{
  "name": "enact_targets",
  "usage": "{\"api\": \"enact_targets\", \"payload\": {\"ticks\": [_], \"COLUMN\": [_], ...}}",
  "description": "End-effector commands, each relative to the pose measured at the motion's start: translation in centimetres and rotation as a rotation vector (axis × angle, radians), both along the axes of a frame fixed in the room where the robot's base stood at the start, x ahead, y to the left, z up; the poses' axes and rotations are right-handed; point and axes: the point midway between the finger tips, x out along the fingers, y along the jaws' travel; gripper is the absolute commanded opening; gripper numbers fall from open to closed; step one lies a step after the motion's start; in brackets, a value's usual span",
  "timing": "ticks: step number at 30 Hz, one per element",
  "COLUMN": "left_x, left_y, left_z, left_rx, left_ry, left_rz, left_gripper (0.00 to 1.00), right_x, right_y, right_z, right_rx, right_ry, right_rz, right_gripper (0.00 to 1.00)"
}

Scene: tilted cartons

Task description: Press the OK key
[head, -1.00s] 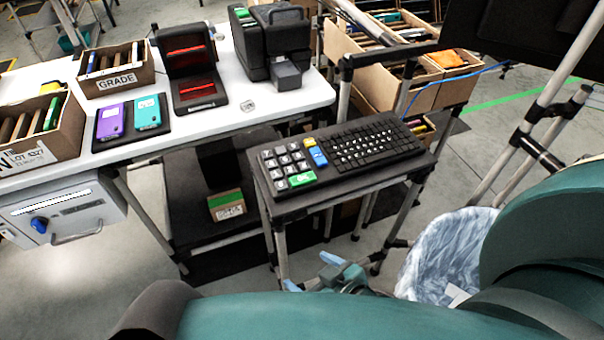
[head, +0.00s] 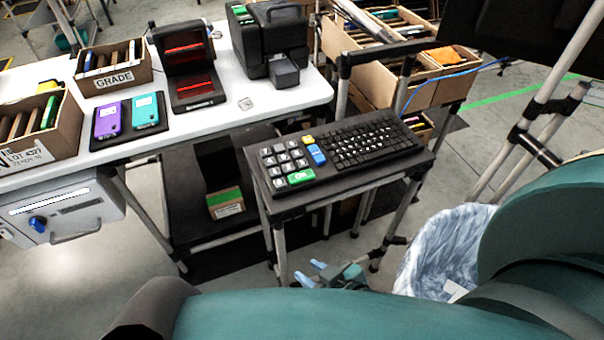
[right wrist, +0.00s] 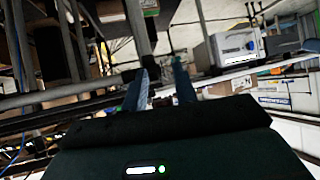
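The OK key is a wide green key (head: 301,176) at the front edge of the keypad block on the left part of a black keyboard (head: 345,150). The keyboard lies on a small dark stand. My right gripper (head: 309,271) is low in front of the stand, below and apart from the key. Its two light blue fingers are partly open with a gap between them and nothing held. In the right wrist view the same fingers (right wrist: 161,75) stand apart, pointing away from the camera. The key cannot be made out there. My left gripper is not in view.
A white table (head: 245,104) with cartons, a scanner and a printer stands behind and left. The stand's front edge (head: 350,190) lies between my right gripper and the keyboard top. A bin with a clear liner (head: 440,250) stands at the right.

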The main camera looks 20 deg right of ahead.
Motion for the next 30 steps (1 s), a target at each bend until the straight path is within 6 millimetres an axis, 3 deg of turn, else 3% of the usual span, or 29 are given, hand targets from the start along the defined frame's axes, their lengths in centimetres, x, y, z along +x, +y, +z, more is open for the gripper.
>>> {"api": "enact_targets", "payload": {"ticks": [10,30], "left_x": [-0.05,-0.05], "left_y": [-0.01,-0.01], "left_z": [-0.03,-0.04], "left_rx": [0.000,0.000], "left_ry": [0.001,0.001], "left_rz": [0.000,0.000], "left_gripper": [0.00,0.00], "right_x": [0.26,0.56], "right_y": [-0.01,-0.04], "right_z": [0.16,0.31], "right_rx": [0.000,-0.001], "right_ry": [-0.006,-0.013], "right_rz": [0.000,0.000], "right_gripper": [0.00,0.00]}}
